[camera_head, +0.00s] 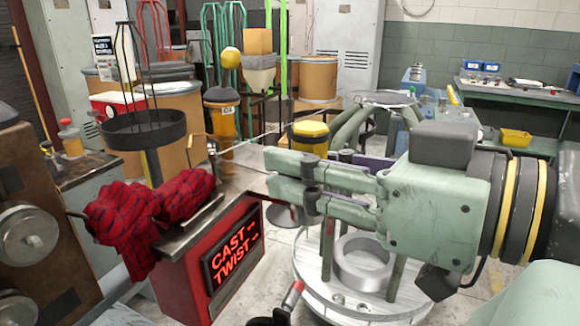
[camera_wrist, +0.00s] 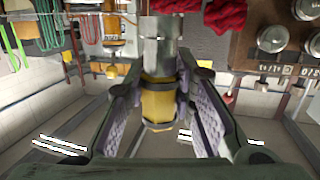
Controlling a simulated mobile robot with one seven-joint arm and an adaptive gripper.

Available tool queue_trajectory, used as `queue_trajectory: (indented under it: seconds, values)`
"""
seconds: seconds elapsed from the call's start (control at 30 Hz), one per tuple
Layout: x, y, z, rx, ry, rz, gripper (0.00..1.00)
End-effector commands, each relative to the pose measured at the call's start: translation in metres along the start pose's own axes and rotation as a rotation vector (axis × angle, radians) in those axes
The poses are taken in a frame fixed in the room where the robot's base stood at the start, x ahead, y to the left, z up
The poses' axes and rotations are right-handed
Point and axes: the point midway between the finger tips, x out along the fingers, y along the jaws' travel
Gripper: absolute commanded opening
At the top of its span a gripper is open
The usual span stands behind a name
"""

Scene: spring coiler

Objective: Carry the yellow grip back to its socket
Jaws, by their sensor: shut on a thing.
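The yellow grip (camera_head: 308,131) shows in the head view as a yellow top with a dark band, standing just behind my gripper's fingers. Its lower part is hidden by them. My gripper (camera_head: 268,175) is shut on it. In the wrist view the grip (camera_wrist: 158,100) is a yellow body with dark bands between the two padded fingers (camera_wrist: 160,95), in line with a bare metal cylinder (camera_wrist: 160,50). I cannot tell whether that cylinder is part of the grip or whether the two touch. I cannot make out the socket for certain.
A red machine with a lit CAST TWIST sign (camera_head: 232,252) stands left of my gripper, with red checked cloth (camera_head: 140,207) on its metal top. Below my gripper is a round pale platform (camera_head: 318,290) with a silver ring (camera_head: 362,262). Drums and a bench (camera_head: 520,92) stand behind.

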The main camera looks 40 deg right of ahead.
Motion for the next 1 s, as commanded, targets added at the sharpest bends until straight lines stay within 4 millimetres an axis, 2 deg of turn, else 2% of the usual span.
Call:
queue_trajectory:
  seconds: [0.17,0.7,0.9,1.0]
  values:
    - [0.004,0.007,-0.001,0.004,-0.001,0.009,0.00]
    - [0.108,0.090,-0.003,0.005,-0.002,0.009,0.00]
    - [0.122,0.102,-0.001,0.001,-0.001,0.011,0.00]
    - [0.124,0.103,0.009,0.005,-0.001,0.012,0.00]
